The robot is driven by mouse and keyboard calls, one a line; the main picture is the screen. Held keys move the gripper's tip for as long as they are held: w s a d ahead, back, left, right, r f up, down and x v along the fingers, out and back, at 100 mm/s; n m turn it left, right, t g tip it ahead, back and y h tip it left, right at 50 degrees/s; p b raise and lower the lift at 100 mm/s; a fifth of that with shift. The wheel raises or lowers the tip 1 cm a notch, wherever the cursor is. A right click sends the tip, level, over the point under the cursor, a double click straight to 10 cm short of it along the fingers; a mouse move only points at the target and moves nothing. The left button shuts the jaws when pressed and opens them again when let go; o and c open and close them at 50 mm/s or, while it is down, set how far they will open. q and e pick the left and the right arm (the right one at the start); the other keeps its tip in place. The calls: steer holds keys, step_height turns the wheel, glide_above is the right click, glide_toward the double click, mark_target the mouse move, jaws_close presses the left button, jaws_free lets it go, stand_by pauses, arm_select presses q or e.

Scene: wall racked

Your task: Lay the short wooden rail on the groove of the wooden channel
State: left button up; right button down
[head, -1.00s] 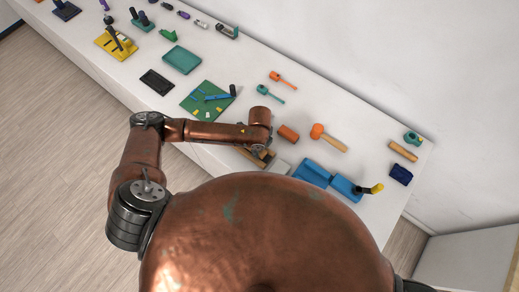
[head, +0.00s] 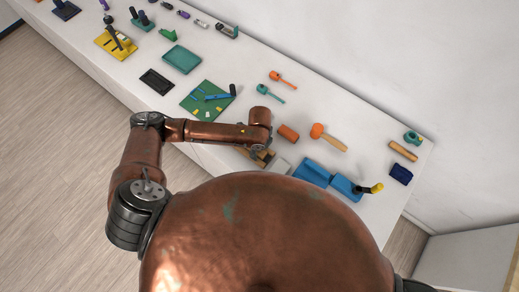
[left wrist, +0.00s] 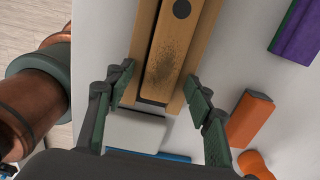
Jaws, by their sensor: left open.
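The wooden channel (left wrist: 143,50) runs up the middle of the left wrist view, with light side walls. Between its walls lies a darker brown wooden piece with a black dot, which looks like the short wooden rail (left wrist: 164,62); I cannot tell how fully it is seated. My left gripper (left wrist: 163,92) is open, with its green-padded fingers on either side of the channel's near end. In the head view my left gripper (head: 262,157) points down over the channel, hiding most of it. My right gripper is not in view.
A pale block (left wrist: 135,130) is at the channel's near end. An orange block (left wrist: 250,118) and a purple-green block (left wrist: 296,32) lie to the right. A mallet (head: 328,138), a blue fixture (head: 313,173) and a green board (head: 205,100) are nearby on the white bench (head: 330,95).

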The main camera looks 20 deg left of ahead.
arm_select(q)
steer(key=shift+r, duration=0.1)
step_height(320, 180, up, 12)
stand_by(0.5)
stand_by(0.5)
